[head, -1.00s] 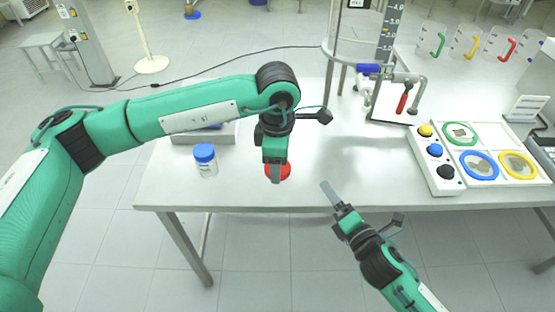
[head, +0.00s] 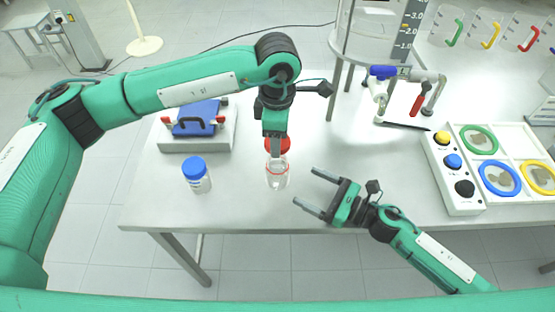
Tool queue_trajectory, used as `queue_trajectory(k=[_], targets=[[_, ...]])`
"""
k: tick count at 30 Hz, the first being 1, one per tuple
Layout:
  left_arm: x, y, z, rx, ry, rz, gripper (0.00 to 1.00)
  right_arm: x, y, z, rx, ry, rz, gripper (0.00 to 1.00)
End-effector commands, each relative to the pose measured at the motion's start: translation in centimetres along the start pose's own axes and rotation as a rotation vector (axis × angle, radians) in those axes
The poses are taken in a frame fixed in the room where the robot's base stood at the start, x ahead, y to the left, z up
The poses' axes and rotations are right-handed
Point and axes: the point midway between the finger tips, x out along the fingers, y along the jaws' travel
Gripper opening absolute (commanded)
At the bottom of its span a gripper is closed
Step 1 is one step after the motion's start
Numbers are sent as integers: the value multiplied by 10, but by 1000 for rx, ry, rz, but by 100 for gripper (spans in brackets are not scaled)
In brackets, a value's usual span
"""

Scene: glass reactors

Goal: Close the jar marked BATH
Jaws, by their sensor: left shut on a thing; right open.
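A clear glass jar (head: 277,181) with a thin red ring near its rim stands open near the table's front edge. My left gripper (head: 276,154) points straight down over it, shut on a red lid (head: 284,143). The lid appears a little above and behind the jar's mouth, partly hidden by the fingers. My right gripper (head: 313,191) is open and empty to the right of the jar, its fingers pointing left towards it. A second jar (head: 198,181) with a blue lid stands to the left. I cannot read a BATH mark on either jar.
On the right are a button panel with coloured rings (head: 466,207) and a clamp with a red handle (head: 419,104). The mid-table behind my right gripper is clear.

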Motion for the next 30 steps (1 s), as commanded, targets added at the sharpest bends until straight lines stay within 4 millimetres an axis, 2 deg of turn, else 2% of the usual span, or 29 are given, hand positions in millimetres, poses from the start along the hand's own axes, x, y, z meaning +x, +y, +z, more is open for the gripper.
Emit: queue_trajectory(k=[14, 19, 23, 30], targets=[[0, 0, 0, 0, 0, 0, 31, 0, 0, -1, -8, 2, 5, 83], [0, 0, 0, 0, 0, 0, 31, 5, 0, 0, -8, 1, 5, 83], [0, 0, 0, 0, 0, 0, 31, 19, 0, 0, -9, 0, 5, 83], [0, 0, 0, 0, 0, 0, 31, 58, 0, 1, -8, -1, 6, 83]])
